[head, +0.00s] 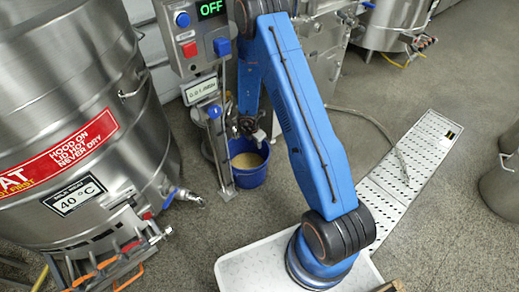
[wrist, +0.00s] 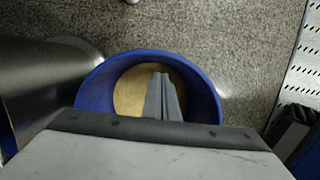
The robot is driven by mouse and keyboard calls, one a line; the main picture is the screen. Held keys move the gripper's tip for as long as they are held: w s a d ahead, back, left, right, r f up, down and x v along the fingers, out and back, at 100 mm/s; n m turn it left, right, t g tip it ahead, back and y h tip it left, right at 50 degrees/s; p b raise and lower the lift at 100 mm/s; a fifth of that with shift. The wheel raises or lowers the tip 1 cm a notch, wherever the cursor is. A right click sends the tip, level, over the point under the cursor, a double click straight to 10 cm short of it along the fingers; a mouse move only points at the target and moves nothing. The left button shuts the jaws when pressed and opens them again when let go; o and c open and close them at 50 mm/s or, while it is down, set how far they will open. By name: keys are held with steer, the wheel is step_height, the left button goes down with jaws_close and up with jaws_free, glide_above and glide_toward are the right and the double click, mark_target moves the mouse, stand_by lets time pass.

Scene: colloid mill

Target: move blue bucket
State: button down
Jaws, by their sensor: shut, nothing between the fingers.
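The blue bucket (head: 251,178) stands upright on the floor below the control stand in the head view, with pale tan contents inside. In the wrist view the bucket (wrist: 93,92) is seen from above, its blue wall around the tan contents. My gripper (head: 260,138) is just over the bucket's mouth in the head view. In the wrist view my gripper's two grey fingers (wrist: 161,76) are together and empty, pointing over the bucket's opening. I cannot tell whether the tips are above or below the rim. The near part of the rim is hidden behind my wrist.
A large steel tank (head: 75,120) stands at left, with a valve (head: 185,195) sticking out towards the bucket. The control box (head: 195,35) and its post are right behind and beside the bucket.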

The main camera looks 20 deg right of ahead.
mark_target(263, 148)
steer(key=x, duration=0.5)
stand_by(0.3)
steer(key=shift+w+d, duration=0.2)
steer(key=shift+d, duration=0.35)
steer(key=shift+w+d, duration=0.2)
steer(key=shift+d, duration=0.35)
steer(key=shift+r, duration=0.15)
steer(key=v, duration=1.7)
steer(key=shift+a, duration=0.15)
